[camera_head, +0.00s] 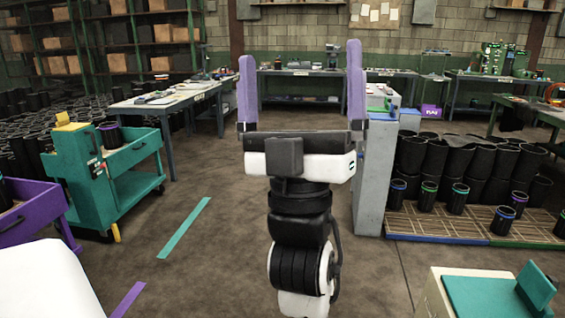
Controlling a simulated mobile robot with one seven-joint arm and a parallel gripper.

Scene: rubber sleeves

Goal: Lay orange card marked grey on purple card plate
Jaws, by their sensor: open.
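My gripper (301,62) is in the middle of the view, with two long purple fingers spread wide apart and nothing between them. It points away from the camera, towards the back tables. I cannot make out an orange card with a grey mark or a purple card plate. The grey cabinet (371,185) stands just right of my gripper. Small green and blue items lie on its top, partly hidden by my right finger and too small to identify.
A teal cart (135,155) and a purple cart (30,215) stand at the left. Black sleeves (425,160) stand on a wooden pallet (470,226) at the right. A teal-topped box (485,297) is at the front right. Work tables (165,100) line the back.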

